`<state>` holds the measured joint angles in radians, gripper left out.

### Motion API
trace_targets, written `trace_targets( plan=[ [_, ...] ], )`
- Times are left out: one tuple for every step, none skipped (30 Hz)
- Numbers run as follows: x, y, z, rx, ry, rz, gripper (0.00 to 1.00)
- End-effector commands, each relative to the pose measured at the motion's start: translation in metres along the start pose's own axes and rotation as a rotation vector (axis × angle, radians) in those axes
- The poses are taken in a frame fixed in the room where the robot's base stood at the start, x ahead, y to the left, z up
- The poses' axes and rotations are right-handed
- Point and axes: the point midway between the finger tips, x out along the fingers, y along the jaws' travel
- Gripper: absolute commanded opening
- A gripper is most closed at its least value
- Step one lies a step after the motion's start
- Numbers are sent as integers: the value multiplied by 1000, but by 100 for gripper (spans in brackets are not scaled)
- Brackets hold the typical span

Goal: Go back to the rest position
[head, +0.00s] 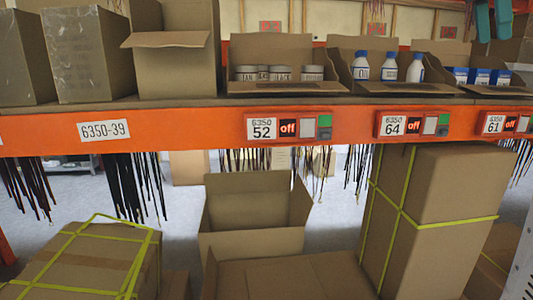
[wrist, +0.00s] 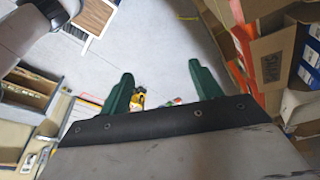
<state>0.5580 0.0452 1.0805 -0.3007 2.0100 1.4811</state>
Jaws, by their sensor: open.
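My gripper (wrist: 160,82) shows in the wrist view with its two green fingers spread apart and nothing between them. Beyond the fingers is grey floor, so it hangs clear of any shelf. In the head view the teal fingertips of my gripper (head: 492,20) show at the top right edge, in front of the upper shelf's right end. The rest of my arm is out of the head view.
Strapped cartons (head: 440,185) stand below. In the wrist view, cartons (wrist: 273,60) line the right side, with open floor (wrist: 150,40) in the middle.

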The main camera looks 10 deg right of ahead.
Motion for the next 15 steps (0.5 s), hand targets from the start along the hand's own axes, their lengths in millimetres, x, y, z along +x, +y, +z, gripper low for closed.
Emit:
trace_targets(
  plan=[
    [0, 0, 0, -1, 0, 0, 64],
    [0, 0, 0, -1, 0, 0, 64],
    [0, -1, 1, -27, 0, -1, 64],
    [0, -1, 0, -43, 1, -5, 64],
    [0, -2, 0, -60, 1, -11, 64],
    [0, -4, 0, -83, 1, -18, 64],
    [0, -6, 0, -100, 1, -24, 64],
    [1, -7, 0, -120, 1, -29, 64],
    [4, -10, 0, -147, 0, -34, 64],
    [6, -11, 0, -168, 0, -37, 64],
    [9, -14, 1, -193, -1, -38, 64],
    [14, -17, 3, -228, -2, -40, 64],
    [18, -19, 5, -258, -4, -38, 64],
    [23, -21, 6, -288, -5, -39, 64],
    [30, -23, 9, -334, -9, -40, 64]
  ],
)
